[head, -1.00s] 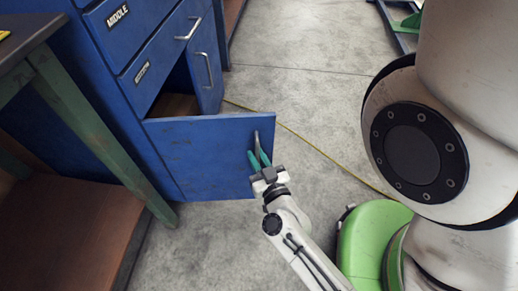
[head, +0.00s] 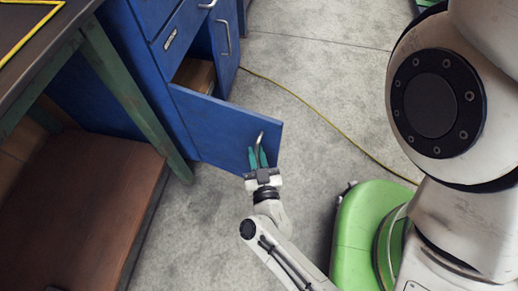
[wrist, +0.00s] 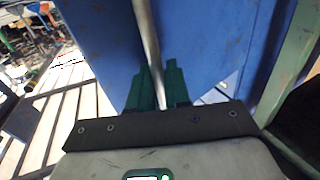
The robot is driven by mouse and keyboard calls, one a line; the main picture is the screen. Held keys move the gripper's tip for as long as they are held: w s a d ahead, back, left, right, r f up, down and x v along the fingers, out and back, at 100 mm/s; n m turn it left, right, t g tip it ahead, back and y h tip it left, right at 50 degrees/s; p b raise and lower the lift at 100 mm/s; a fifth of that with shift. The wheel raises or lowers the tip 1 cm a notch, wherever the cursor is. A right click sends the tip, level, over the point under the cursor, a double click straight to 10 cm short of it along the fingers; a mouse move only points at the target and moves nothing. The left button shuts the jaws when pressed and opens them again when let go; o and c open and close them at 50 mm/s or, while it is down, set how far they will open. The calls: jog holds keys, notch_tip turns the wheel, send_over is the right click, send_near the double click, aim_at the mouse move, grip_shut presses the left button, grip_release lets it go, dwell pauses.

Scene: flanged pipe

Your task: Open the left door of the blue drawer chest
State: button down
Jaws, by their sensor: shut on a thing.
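The blue drawer chest (head: 150,22) stands at the upper left in the head view. Its left door (head: 212,128) is swung well out from the chest, and part of the brown interior (head: 194,74) shows behind it. The door's metal bar handle (head: 259,140) is near its free edge. My gripper (head: 258,157) is at this handle, its green fingers shut around it. In the wrist view the handle (wrist: 147,45) runs down between the green fingers (wrist: 158,86), with the blue door (wrist: 205,45) behind. The right door (head: 225,40) looks closed.
A workbench with a green leg (head: 135,95) and a brown lower shelf (head: 85,205) stands left of the open door. A yellow cable (head: 320,115) lies on the concrete floor. The floor right of the door is clear up to my green base.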

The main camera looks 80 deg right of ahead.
jog(key=shift+d+r, duration=0.15)
jog(key=shift+r, duration=0.15)
jog(key=c, duration=1.3)
grip_release()
jog(key=shift+c, duration=0.2)
jog(key=shift+f, duration=0.1)
jog(key=p+v, duration=0.1)
jog(key=v, duration=1)
jog(key=shift+p, duration=0.35)
jog(key=shift+d, duration=0.1)
